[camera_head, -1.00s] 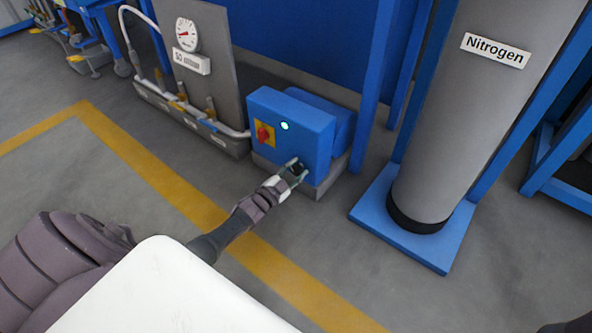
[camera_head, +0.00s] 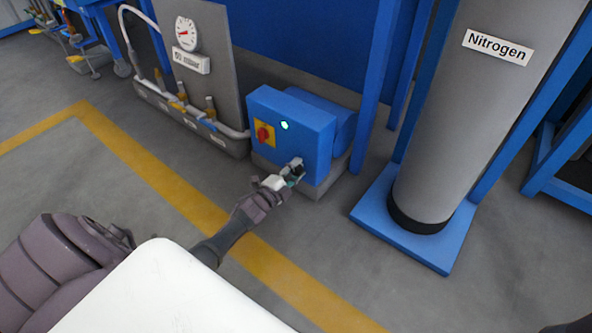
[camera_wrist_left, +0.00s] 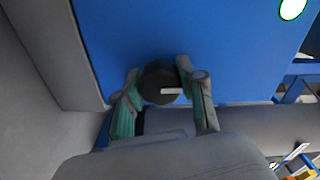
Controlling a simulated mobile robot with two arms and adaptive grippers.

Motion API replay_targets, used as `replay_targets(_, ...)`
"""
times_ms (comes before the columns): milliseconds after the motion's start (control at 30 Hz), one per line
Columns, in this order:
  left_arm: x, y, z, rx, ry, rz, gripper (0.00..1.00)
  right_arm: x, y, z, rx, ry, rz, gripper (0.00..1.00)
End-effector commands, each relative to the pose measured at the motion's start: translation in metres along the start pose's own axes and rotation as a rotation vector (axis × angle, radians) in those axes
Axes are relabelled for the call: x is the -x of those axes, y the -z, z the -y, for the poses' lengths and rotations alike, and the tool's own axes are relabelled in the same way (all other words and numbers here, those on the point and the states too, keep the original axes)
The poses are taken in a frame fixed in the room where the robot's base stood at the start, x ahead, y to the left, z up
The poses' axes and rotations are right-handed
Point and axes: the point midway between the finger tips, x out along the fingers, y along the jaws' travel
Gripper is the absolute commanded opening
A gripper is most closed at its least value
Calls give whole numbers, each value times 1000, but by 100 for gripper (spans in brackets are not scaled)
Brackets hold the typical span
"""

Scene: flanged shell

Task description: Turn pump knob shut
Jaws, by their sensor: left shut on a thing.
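The blue pump box (camera_head: 292,130) stands on a grey base beside the yellow floor line. Its black round knob (camera_wrist_left: 160,82) with a white pointer mark shows in the left wrist view on the blue face. My left gripper (camera_head: 293,172) reaches the lower front of the box, and its fingers (camera_wrist_left: 158,93) are shut on the knob, one on each side. In the wrist view the white mark lies level, pointing right. In the head view the gripper hides most of the knob. My right gripper is not in view.
A red switch on a yellow plate (camera_head: 264,134) and a lit green-white lamp (camera_head: 285,126) are on the box. A gauge panel (camera_head: 203,65) stands left. A grey Nitrogen cylinder (camera_head: 462,110) on a blue base (camera_head: 418,238) stands right. Floor in front is clear.

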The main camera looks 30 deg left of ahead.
Motion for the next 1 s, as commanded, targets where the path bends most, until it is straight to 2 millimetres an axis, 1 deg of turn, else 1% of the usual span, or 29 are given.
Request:
replay_targets(500, 1, 0, -2, -19, -3, -1, 5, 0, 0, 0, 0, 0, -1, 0)
replay_targets(533, 1, 0, -2, -19, -3, -1, 44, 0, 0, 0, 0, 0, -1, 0)
replay_targets(600, 1, 0, -2, -18, -3, -1, 56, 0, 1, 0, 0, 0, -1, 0)
replay_targets(667, 1, 0, -1, -18, -3, -1, 65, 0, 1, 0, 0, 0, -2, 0)
replay_targets(1000, 3, 0, -1, -16, -2, 0, 65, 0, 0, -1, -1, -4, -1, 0)
